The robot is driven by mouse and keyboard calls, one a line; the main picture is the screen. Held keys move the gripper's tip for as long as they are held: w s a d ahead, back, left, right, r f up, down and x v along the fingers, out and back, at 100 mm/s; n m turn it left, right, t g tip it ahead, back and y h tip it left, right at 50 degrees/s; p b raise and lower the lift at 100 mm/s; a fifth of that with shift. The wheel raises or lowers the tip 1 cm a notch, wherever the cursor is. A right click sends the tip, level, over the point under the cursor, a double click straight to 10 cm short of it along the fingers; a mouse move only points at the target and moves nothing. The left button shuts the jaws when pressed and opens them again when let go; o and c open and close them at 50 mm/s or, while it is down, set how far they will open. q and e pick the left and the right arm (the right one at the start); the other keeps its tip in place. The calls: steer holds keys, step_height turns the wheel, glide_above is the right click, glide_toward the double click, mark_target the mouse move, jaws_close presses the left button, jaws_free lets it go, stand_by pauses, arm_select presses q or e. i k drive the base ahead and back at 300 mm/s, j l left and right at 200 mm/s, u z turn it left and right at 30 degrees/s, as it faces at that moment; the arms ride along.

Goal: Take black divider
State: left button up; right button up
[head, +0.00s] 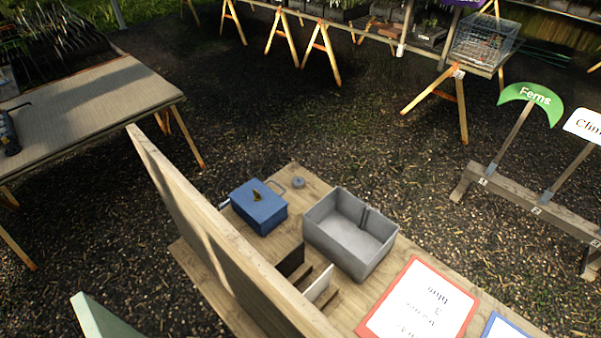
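The black divider (291,261) stands on edge on the wooden table (292,174), just right of a tall wooden panel that hides part of it. A white divider (319,284) stands beside it, nearer to me, with small wooden strips around the two. A grey open bin (366,270) with an empty-looking inside stands just right of and behind the dividers. Neither of my grippers is in view.
The tall wooden panel (190,210) runs along the table's left side. A red-framed sheet (420,303) lies at the right. Another table (95,105) stands far left.

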mark_target(295, 258)
steer(key=i+l+u, duration=0.3)
steer(key=u, duration=0.2)
steer(key=i+l+u, duration=0.7)
steer(key=l+u, duration=0.3)
steer(key=i+l+u, duration=0.1)
steer(key=l+u, duration=0.35)
steer(key=l, duration=0.3)
steer(key=l+u, duration=0.5)
steer(key=l, duration=0.2)
steer(key=k+l+u, duration=0.1)
steer(key=l+u, duration=0.4)
steer(key=l, duration=0.15)
steer(key=k+l+u, duration=0.2)
steer(key=l+u, duration=0.3)
steer(key=l, duration=0.15)
